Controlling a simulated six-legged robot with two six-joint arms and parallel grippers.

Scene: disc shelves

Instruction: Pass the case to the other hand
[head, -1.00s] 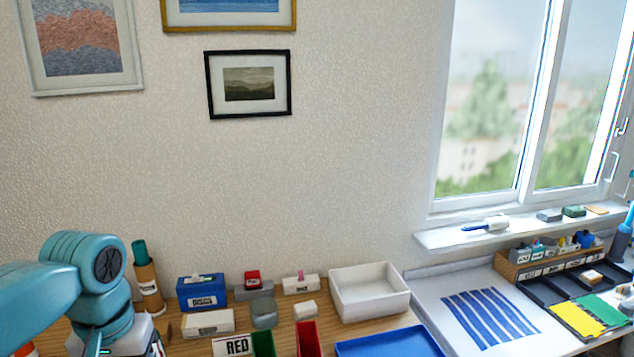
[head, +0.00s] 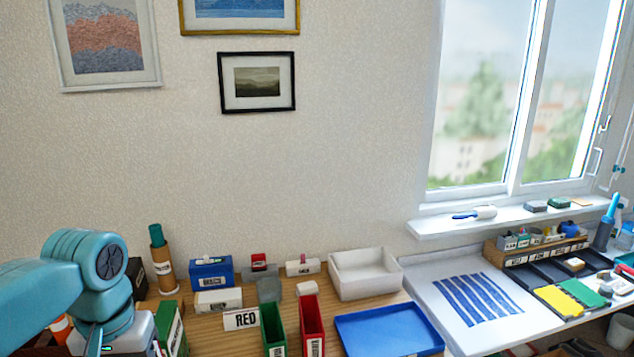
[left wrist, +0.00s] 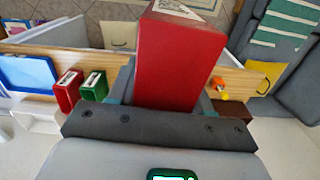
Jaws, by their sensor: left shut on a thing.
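A red case (left wrist: 180,60) fills the middle of the left wrist view. It sits between the fingers of my left gripper (left wrist: 165,92), which is shut on it. A white label shows at the case's far end. In the head view my left arm comes in at the lower left, but its fingertips and the case are out of sight below the picture edge. My right gripper is in neither view.
A blue box (head: 211,273) and a brown tube (head: 162,267) stand at the back left.

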